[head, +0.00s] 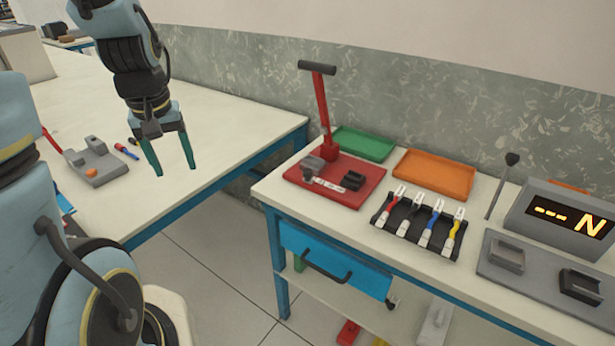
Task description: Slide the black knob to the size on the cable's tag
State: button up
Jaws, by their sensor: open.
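My gripper (175,171) hangs open and empty at the left, its two green fingers pointing down, well apart from the bench on the right. A red press (372,192) with a raised red lever (322,108) stands on that bench. On its base are a grey block (313,164), a black block (353,181) and a pale marked strip (328,185). A small dark piece (308,173) at the strip's left end may be the black knob; it is too small to be sure. Several cables with white tags lie in a black rack (391,229); the tag writing is unreadable.
A green tray (363,143) and an orange tray (434,174) stand behind. At right are a grey tester plate (540,273) and a display (565,218) reading "--- N". A white table (225,120) is at left, with a floor gap between. A blue drawer (335,262) sits below the bench top.

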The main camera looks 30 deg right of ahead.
jog(key=w+d+f+t+b, duration=0.1)
jog(key=w+d+f+b, duration=0.15)
jog(key=d, duration=0.55)
jog(key=w+d+f+b, duration=0.1)
jog(key=w+d+f, duration=0.15)
jog(key=d, duration=0.55)
jog(key=m+t+b, duration=0.1)
jog(key=m+b, duration=0.1)
jog(key=b, duration=0.1)
send_near(308, 171)
jog(key=shift+h, duration=0.4)
jog(key=p+x, duration=0.1)
jog(key=x, duration=0.6)
jog(key=p+x, duration=0.1)
jog(key=x, duration=0.2)
jog(key=shift+w+a+f+p, duration=0.1)
jog(key=shift+a+f+p, duration=0.05)
jog(key=shift+a+p, duration=0.2)
grip_shut()
